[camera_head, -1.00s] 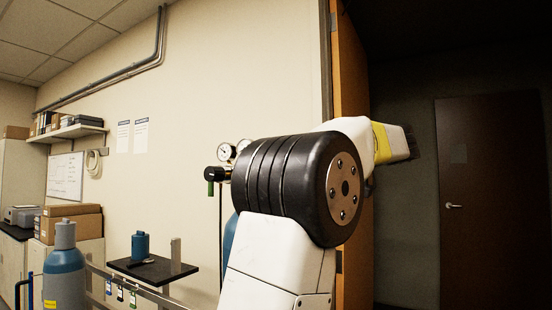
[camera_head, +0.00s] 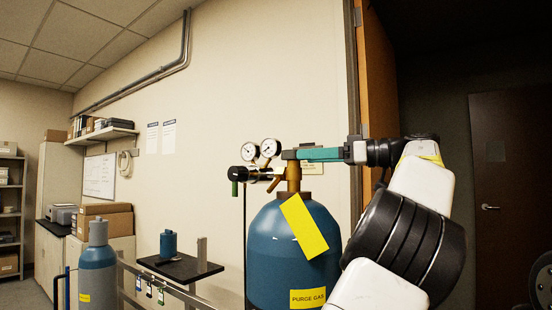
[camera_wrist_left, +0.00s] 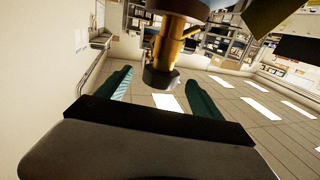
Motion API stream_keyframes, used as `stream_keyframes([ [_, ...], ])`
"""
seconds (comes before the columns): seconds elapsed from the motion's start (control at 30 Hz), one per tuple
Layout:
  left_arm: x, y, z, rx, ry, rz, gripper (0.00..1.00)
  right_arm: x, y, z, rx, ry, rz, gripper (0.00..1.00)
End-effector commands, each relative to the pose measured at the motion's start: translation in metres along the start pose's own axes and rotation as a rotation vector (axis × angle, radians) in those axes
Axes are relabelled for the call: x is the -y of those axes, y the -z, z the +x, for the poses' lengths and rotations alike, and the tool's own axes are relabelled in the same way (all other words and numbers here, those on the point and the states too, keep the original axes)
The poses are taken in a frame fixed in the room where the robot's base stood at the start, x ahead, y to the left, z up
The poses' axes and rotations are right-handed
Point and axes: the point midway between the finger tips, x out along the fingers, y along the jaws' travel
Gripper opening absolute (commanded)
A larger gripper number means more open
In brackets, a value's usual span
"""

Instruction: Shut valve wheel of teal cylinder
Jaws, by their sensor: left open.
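The large teal-blue cylinder (camera_head: 285,255) stands at centre in the head view, with a yellow tag and a "PURGE GAS" label. Its brass valve (camera_head: 293,176) rises from the top. My left gripper (camera_head: 300,154) is at the top of the valve, its teal fingers pointing left. In the left wrist view, the open left gripper (camera_wrist_left: 158,78) has one finger on each side of the dark valve wheel (camera_wrist_left: 158,80), at the end of the brass stem (camera_wrist_left: 170,45). I cannot tell whether the fingers touch the wheel. The gripper mostly hides the wheel in the head view. My right gripper is not in view.
Two pressure gauges (camera_head: 260,150) and a black-knobbed regulator (camera_head: 249,178) sit left of the valve. A smaller grey-blue cylinder (camera_head: 98,275) stands at left by a rail. A black shelf (camera_head: 182,270) holds a small blue bottle (camera_head: 168,244). An orange door edge (camera_head: 380,100) is behind my arm.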

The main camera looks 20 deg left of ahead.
Motion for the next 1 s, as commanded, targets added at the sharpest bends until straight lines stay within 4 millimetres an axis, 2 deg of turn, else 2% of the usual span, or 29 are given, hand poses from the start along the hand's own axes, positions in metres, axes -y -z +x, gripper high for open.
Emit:
stream_keyframes([
  [0.07, 0.000, 0.001, -0.008, -0.010, 0.001, -0.009, 0.77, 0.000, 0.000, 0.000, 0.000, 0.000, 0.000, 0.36],
  [0.17, 0.001, 0.002, -0.004, -0.012, 0.003, -0.012, 0.77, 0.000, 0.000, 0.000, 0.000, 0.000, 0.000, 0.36],
  [0.5, 0.002, 0.002, 0.048, -0.010, 0.003, -0.011, 0.77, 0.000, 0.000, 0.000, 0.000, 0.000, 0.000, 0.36],
  [0.63, 0.001, 0.002, 0.062, -0.011, 0.003, -0.011, 0.77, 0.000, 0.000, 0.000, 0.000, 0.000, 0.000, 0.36],
  [1.0, 0.001, 0.002, 0.069, -0.012, 0.002, -0.011, 0.77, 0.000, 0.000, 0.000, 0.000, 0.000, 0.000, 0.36],
])
